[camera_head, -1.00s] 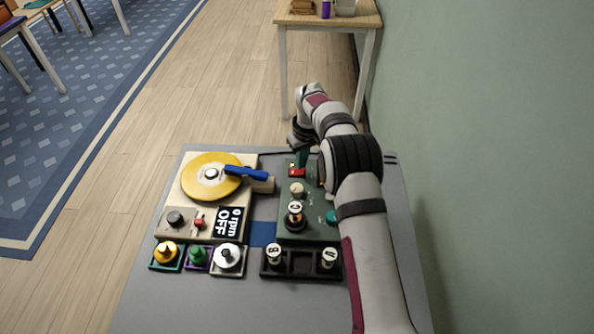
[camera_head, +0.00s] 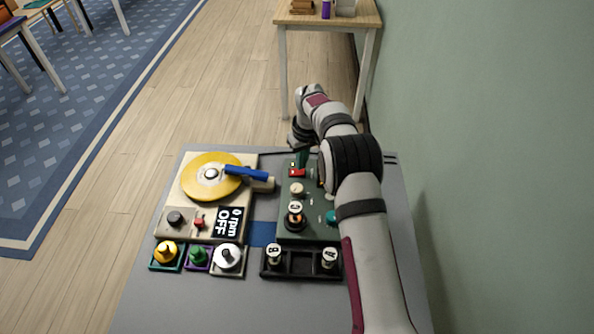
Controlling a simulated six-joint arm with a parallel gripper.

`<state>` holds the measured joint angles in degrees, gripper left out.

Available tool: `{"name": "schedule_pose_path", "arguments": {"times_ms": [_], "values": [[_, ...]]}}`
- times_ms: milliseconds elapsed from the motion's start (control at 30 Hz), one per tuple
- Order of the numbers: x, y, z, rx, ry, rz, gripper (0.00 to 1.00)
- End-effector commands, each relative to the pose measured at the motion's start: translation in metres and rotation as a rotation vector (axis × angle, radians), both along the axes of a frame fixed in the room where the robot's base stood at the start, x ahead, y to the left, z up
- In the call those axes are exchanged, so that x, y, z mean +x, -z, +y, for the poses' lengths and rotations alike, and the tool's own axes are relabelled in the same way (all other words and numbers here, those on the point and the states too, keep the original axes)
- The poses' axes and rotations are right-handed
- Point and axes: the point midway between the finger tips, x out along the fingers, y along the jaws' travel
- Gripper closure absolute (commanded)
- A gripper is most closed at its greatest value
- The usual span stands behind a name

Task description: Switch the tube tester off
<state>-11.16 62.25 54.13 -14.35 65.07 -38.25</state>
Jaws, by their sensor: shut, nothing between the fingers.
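The tube tester (camera_head: 310,228) is a dark green panel on the right of the bench. It carries a red switch (camera_head: 297,173) near its far edge, a cream knob (camera_head: 297,189), a tube marked C (camera_head: 295,211) in a socket and a teal round part (camera_head: 331,217). My gripper (camera_head: 301,162) points down at the far part of the tester, right by the red switch. It is shut and holds nothing. Its tips are small here, and I cannot tell whether they touch the switch. My arm hides the tester's right side.
A turntable (camera_head: 190,218) with a yellow disc, blue arm and a display reading "0 rpm OFF" stands to the left. Several coloured pieces sit in trays in front. A black rack (camera_head: 302,264) holds tubes B and A. A green wall (camera_head: 480,150) is to the right.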

Motion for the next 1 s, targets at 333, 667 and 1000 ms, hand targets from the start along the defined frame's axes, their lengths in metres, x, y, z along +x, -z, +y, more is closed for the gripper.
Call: {"name": "schedule_pose_path", "arguments": {"times_ms": [333, 667, 1000], "values": [[0.000, 0.006, 0.000, 0.000, 0.000, 0.000, 1.00], [0.000, 0.010, 0.000, 0.000, 0.001, 0.001, 1.00], [0.000, 0.015, 0.000, 0.000, 0.000, 0.000, 1.00]]}}
